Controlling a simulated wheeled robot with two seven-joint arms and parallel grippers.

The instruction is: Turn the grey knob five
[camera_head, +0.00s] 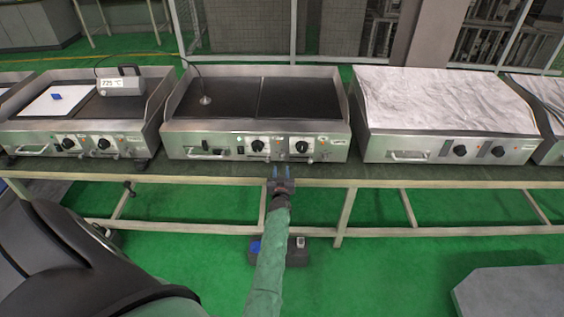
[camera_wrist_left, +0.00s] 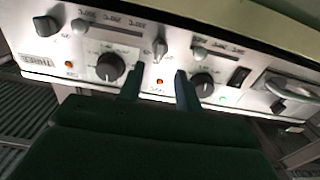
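The middle griddle (camera_head: 180,141) has a steel front panel with two dark round knobs, a left one (camera_head: 257,146) and a right one (camera_head: 302,147). In the left wrist view two dark round knobs, one (camera_wrist_left: 110,67) and another (camera_wrist_left: 203,84), flank small grey levers such as one (camera_wrist_left: 160,45). I cannot tell which is knob five; its number is not legible. My left gripper (camera_head: 281,173) is open and empty just below the panel in the head view. Its two fingers (camera_wrist_left: 160,90) stand apart between the two round knobs in the wrist view. My right gripper is not in view.
A griddle with a display box (camera_head: 120,84) stands left, and a foil-covered griddle (camera_head: 440,100) right. All stand on a long table (camera_head: 390,178). A probe (camera_head: 205,99) lies on the middle griddle's plate. A handle (camera_wrist_left: 290,92) sits beside the knobs.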

